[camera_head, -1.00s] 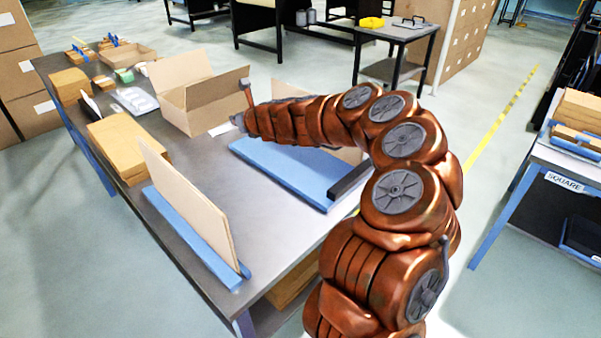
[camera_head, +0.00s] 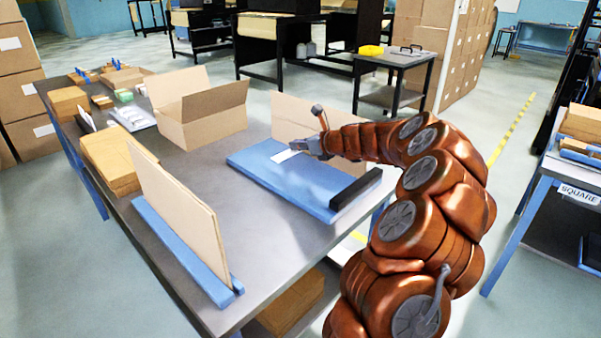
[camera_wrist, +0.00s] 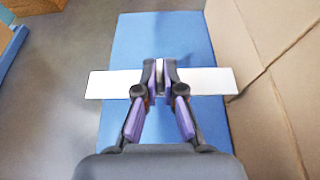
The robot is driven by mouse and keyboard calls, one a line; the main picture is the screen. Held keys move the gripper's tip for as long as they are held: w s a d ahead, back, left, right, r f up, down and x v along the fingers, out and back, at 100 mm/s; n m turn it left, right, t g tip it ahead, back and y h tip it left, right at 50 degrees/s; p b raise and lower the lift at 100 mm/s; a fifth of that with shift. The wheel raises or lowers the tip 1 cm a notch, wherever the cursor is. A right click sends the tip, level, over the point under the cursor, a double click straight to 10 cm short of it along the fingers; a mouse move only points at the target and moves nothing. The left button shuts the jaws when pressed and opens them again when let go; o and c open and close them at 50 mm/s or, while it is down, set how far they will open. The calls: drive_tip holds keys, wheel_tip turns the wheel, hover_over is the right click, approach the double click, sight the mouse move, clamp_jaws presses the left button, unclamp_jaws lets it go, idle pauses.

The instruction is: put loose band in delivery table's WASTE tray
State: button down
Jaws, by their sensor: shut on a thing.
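A flat white strip, which looks like the loose band (camera_head: 286,155), is at the tip of my gripper (camera_head: 312,147). My gripper is shut on it, above the blue board (camera_head: 262,186) on the long grey table. In the wrist view the band (camera_wrist: 208,81) sticks out to both sides of my gripper (camera_wrist: 160,76), with the blue board (camera_wrist: 185,38) behind it. How high the band hangs above the board is hard to tell. I cannot make out a tray marked WASTE in either view.
The long table (camera_head: 205,205) also bears an open carton (camera_head: 205,118), cardboard stacks (camera_head: 112,160) and an upright panel in a blue holder (camera_head: 180,245). A black bar (camera_head: 357,187) lies at the blue board's edge. A table marked SQUARE (camera_head: 578,195) stands right; a small grey table (camera_head: 395,58) stands behind.

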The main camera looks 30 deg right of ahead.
sight(298, 172)
drive_tip(key=shift+f+b, duration=0.5)
drive_tip(key=shift+f, duration=3.05)
drive_tip(key=shift+f, duration=0.1)
drive_tip(key=c, duration=1.3)
unclamp_jaws()
